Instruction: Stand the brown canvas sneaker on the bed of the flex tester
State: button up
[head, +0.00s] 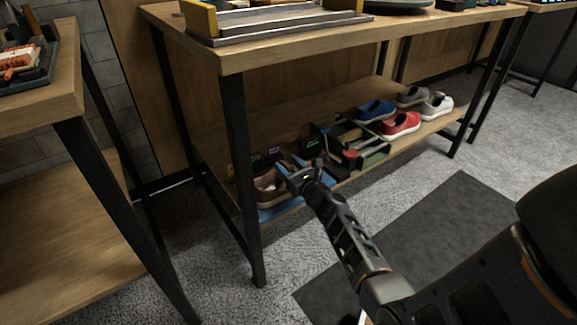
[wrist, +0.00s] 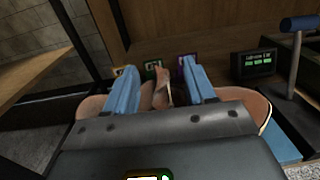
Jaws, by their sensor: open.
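The brown sneaker (head: 267,188) is on the lower shelf, at its left end, over a blue mat (head: 272,213). It also shows in the wrist view (wrist: 246,99), partly hidden behind my gripper. My gripper (head: 287,170) is at the sneaker, reaching in from the front of the shelf. In the wrist view its two blue fingers (wrist: 160,68) are apart, with part of the sneaker's upper between them. I cannot tell whether either finger touches it. A metal bed with yellow end blocks (head: 280,25), perhaps the flex tester, stands on the tabletop above, cut off by the frame.
The wooden tabletop (head: 232,61) overhangs the shelf, with a black table leg (head: 238,170) left of the sneaker. A green tray (head: 372,150) and blue, red, grey and white shoes lie to the right. A small display (wrist: 254,64) and a blue-headed tool (wrist: 297,50) are near.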

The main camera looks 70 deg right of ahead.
jog(key=p+v, duration=0.3)
jog(key=v, duration=0.9)
jog(key=a+f+n+g+y, duration=0.1)
jog(key=a+f+n+y, duration=0.3)
jog(key=a+n, duration=0.75)
jog(key=s+a+r+n+g+y, duration=0.1)
jog(key=s+a+n, duration=0.2)
jog(key=a, duration=0.5)
jog(key=s+a+n+g+y, duration=0.1)
jog(key=s+a+n, duration=0.25)
jog(key=a, duration=0.35)
jog(key=s+a+r+n+t+y, duration=0.1)
jog(key=s+a+r+n, duration=0.2)
jog(key=r+n, duration=0.4)
jog(key=s+a+r+n+t+y, duration=0.1)
jog(key=s+a+r+n, duration=0.2)
jog(key=r+n, duration=0.5)
jog(key=s+a+r+n+t+y, duration=0.1)
jog(key=s+a+r+n, duration=0.3)
jog(key=r+n, duration=0.4)
jog(key=shift+s+r+n+y, duration=0.25)
jog(key=shift+s+n+y, duration=0.25)
jog(key=shift+s+n, duration=0.3)
jog(key=shift+r, duration=0.1)
